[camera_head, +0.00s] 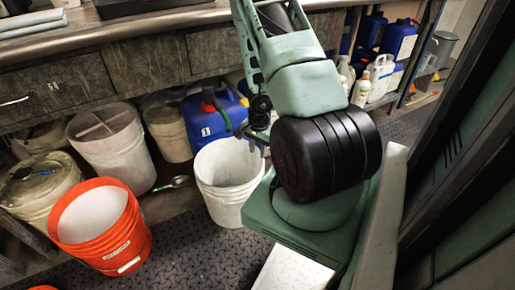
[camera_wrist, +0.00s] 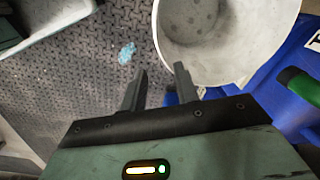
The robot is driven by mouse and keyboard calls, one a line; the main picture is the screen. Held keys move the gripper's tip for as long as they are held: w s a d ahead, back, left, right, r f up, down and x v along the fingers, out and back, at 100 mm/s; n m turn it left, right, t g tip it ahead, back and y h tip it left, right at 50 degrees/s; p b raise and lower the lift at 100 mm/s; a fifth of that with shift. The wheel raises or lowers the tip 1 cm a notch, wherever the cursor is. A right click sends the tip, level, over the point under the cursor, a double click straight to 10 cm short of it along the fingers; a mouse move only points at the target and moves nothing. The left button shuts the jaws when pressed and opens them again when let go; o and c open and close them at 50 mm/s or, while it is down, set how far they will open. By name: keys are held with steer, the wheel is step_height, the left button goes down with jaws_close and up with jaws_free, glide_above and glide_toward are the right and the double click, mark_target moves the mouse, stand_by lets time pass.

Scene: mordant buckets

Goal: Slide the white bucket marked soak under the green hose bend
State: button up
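A white bucket (camera_head: 222,205) stands open and upright on the floor in front of the bench; no "soak" marking is readable on it. In the wrist view the open bucket (camera_wrist: 235,72) is at upper right, its interior spotted. A green bent piece (camera_head: 217,108), apparently the hose bend, hangs just above and behind its rim. A green end also shows in the wrist view (camera_wrist: 300,85). My gripper (camera_head: 254,136) is over the bucket's right rim. In the wrist view my gripper (camera_wrist: 160,78) has its fingers apart, near the rim; I cannot tell if they touch it.
An orange bucket (camera_head: 136,248) stands at lower left. Pale buckets (camera_head: 120,158) and a blue jug (camera_head: 199,123) stand under the bench (camera_head: 150,33). A spoon-like object (camera_head: 172,183) lies left of the white bucket. Patterned metal floor (camera_head: 195,262) is clear in front.

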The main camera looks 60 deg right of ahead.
mark_target(256, 180)
steer(key=shift+f, duration=0.15)
steer(key=f+b, duration=0.2)
steer(key=f, duration=0.3)
steer(key=f+b, duration=0.3)
steer(key=f, duration=0.3)
steer(key=f+b, duration=0.2)
steer(key=f, duration=0.4)
steer(key=shift+w+b, duration=0.35)
steer(key=shift+w, duration=0.05)
jaws_close()
stand_by(0.7)
